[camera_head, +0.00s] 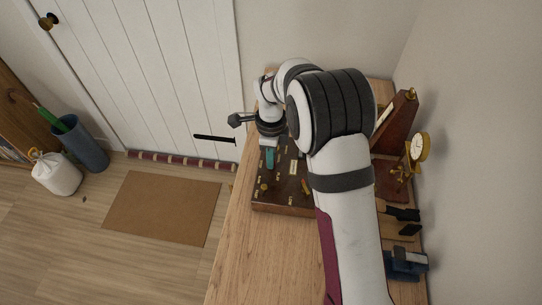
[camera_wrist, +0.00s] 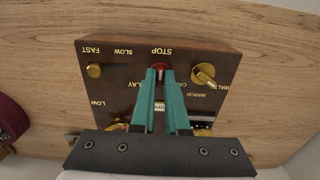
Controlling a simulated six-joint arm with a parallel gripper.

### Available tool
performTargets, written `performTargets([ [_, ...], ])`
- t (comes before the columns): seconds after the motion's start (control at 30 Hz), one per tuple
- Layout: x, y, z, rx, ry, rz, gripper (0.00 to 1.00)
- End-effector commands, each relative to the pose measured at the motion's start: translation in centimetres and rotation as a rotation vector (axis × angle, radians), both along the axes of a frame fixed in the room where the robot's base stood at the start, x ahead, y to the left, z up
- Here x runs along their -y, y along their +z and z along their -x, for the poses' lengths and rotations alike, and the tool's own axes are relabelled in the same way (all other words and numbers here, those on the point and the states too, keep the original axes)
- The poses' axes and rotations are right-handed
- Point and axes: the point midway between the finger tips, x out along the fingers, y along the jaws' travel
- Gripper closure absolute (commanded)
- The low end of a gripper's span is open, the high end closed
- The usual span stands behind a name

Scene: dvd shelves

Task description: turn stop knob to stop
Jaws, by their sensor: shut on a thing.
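The brown control box (camera_head: 285,208) stands on the wooden table. It fills the middle of the wrist view (camera_wrist: 135,50), with its gold lettering upside down. A small red knob (camera_wrist: 160,67) sits beside the word STOP. My gripper (camera_wrist: 160,75) has teal fingers closed on this knob, one on each side. The fingertips hide part of the knob, so I cannot tell its exact turn. In the head view my gripper (camera_head: 270,160) points down onto the far left part of the box, and the knob is hidden there.
A brass knob (camera_wrist: 94,70) by FAST and SLOW and a brass pointer knob (camera_wrist: 204,74) by WALTZ flank the stop knob. A wooden metronome-like stand (camera_head: 396,120) and a brass dial (camera_head: 420,147) stand at right. Bare table (camera_head: 245,240) lies in front.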

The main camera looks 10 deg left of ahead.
Motion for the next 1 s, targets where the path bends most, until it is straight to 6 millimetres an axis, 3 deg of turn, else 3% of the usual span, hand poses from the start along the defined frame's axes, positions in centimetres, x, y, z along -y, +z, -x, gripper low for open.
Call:
performTargets([
  [0.1, 0.0, 0.0, 0.0, 0.001, -0.001, -0.001, 1.0],
  [0.13, 0.0, 0.0, 0.0, 0.001, -0.001, -0.001, 0.84],
  [0.3, 0.0, 0.0, 0.0, 0.001, 0.0, -0.001, 0.57],
  [0.63, 0.0, 0.6, -0.1, 0.002, 0.0, -0.001, 0.57],
  [0.77, 0.0, 3.0, -0.1, 0.005, 0.001, -0.002, 0.57],
  [1.0, -0.1, 10.7, -0.1, 0.006, -0.001, -0.003, 0.57],
])
